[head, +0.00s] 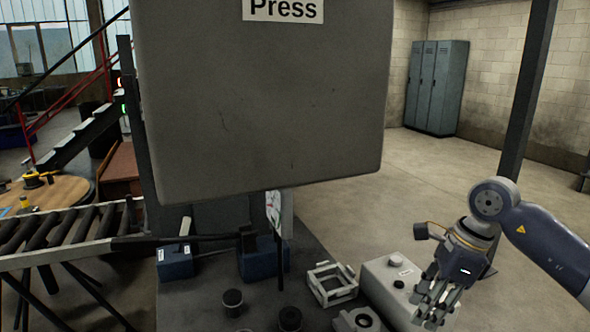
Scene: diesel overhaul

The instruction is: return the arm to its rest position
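My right arm (545,240) comes in from the right edge, bent at a joint, with its wrist hanging down and to the left. My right gripper (434,312) points down at the lower right, in front of a light grey box (388,272) on the bench. Its fingers look spread apart, and I see nothing held between them. My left arm and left gripper are not in view.
A large grey press housing (260,100) labelled "Press" fills the upper middle. On the bench (205,290) below are a white open frame (331,285), dark round parts (232,300) and blue blocks (175,262). A roller conveyor (60,228) stands left. Open floor (420,190) lies behind my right arm.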

